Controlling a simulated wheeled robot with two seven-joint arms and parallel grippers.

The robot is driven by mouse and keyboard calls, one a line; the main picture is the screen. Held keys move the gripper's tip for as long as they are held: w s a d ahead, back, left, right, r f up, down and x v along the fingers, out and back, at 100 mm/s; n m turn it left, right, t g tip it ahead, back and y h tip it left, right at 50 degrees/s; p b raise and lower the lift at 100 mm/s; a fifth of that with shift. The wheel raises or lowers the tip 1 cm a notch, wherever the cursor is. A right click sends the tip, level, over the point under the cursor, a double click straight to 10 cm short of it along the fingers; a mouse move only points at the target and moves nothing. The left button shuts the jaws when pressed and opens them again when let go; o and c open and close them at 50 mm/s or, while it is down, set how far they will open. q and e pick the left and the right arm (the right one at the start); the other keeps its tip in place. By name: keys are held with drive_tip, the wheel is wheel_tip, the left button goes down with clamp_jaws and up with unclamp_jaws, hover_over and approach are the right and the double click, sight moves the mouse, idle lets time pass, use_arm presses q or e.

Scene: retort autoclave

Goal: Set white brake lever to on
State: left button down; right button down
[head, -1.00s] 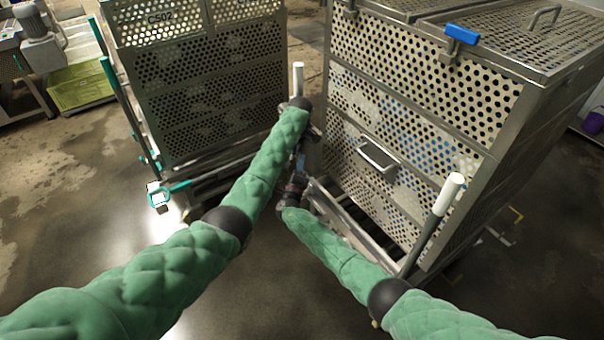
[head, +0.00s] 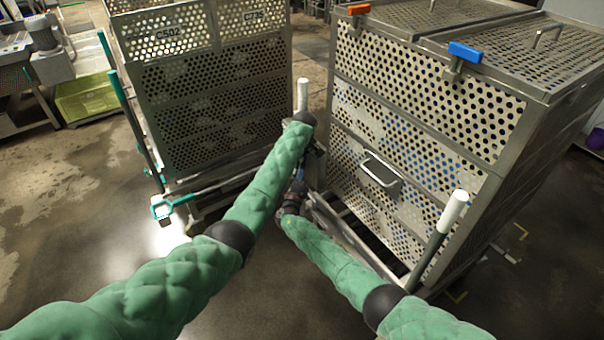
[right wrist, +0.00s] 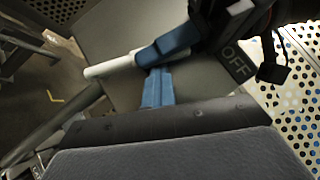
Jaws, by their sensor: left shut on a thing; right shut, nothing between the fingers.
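In the right wrist view a white lever (right wrist: 112,67) lies across a dark grey plate (right wrist: 205,85) printed with the word OFF (right wrist: 238,62). Its free end points left. My left gripper (right wrist: 168,46) comes in from the upper right, its blue fingers shut on the lever's right part. My right gripper (right wrist: 158,88) is shut and empty, its blue fingertips just below the left fingers and close to the lever. I cannot tell whether they touch it. In the head view both hands meet between the two carts, and the lever is hidden there behind my arms.
A perforated metal cart (head: 420,130) stands right, with white-tipped upright bars (head: 454,210) (head: 303,95) at its front corners. Another perforated cart (head: 215,105) stands left, with a teal-framed lever (head: 165,208) low at its front. Wet floor (head: 75,245) is clear at left.

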use_arm(q)
drive_tip(key=c, duration=1.5)
unclamp_jaws()
drive_tip(key=shift+s+d+f, duration=0.2)
drive_tip(key=shift+d+f, duration=0.05)
drive_tip(key=shift+o, duration=0.5)
use_arm(e)
drive_tip(key=shift+w+a+r, duration=0.25)
drive_tip(key=shift+a+r, duration=0.05)
drive_tip(key=shift+r, duration=0.15)
use_arm(q)
drive_tip(key=shift+a, duration=0.1)
